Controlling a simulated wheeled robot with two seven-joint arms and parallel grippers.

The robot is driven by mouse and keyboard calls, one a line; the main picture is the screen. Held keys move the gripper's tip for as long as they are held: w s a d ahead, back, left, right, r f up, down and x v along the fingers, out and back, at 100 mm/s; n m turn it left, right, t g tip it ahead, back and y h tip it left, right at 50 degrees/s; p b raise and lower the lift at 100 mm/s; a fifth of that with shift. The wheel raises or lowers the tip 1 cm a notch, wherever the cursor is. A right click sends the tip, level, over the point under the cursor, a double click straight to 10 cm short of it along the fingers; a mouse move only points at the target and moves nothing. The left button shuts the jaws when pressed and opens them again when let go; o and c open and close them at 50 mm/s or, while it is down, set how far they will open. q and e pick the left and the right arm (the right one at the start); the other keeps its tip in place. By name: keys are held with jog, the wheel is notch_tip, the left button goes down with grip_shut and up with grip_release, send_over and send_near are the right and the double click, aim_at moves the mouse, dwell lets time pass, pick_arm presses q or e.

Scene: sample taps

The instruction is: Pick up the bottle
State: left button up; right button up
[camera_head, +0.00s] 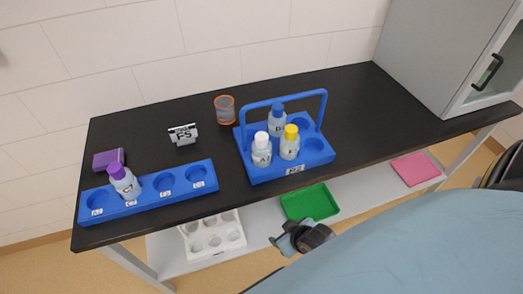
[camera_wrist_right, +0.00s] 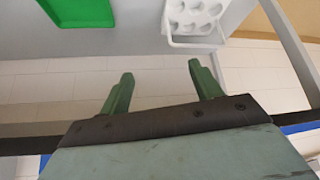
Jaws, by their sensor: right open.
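A bottle with a purple cap (camera_head: 124,183) stands in the long blue rack (camera_head: 180,183) at the left of the black table. A white-capped bottle (camera_head: 261,150), a yellow-capped bottle (camera_head: 290,143) and a blue-capped bottle (camera_head: 277,120) stand in the blue handled carrier (camera_head: 263,175). My right gripper (camera_head: 293,238) is in front of the table's front edge, apart from all bottles. In the right wrist view its two green fingers (camera_wrist_right: 163,82) are spread and empty. My left gripper is not in view.
An orange-rimmed cup (camera_head: 225,110), a label stand (camera_head: 183,135) and a purple block (camera_head: 108,159) are on the black table (camera_head: 345,105). A green tray (camera_head: 310,202), pink tray (camera_head: 415,169) and white rack (camera_head: 213,236) sit on the lower shelf. A grey cabinet (camera_head: 430,50) stands at right.

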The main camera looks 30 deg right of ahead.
aim_at(266, 154)
jog(key=w+d+r+t+p, duration=0.1)
jog(key=w+r+t, duration=0.15)
jog(key=r, duration=0.35)
jog(key=w+d+r+m+t, duration=0.1)
jog(key=w+r+t, duration=0.15)
jog(key=r, duration=0.45)
jog(key=w+d+r+t+p, duration=0.1)
jog(key=w+d+r, duration=0.1)
jog(key=w+r, duration=0.3)
jog(key=shift+t, duration=0.4)
jog(key=w, duration=0.5)
jog(key=shift+w+f+b, duration=0.25)
jog(key=shift+w+b, duration=0.05)
jog(key=shift+x, duration=2.95)
jog(key=shift+d, duration=0.15)
jog(key=c, duration=0.8)
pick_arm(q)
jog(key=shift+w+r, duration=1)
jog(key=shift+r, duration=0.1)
pick_arm(e)
jog(key=shift+r, duration=0.1)
jog(key=shift+c, duration=0.5)
jog(key=shift+r, duration=0.1)
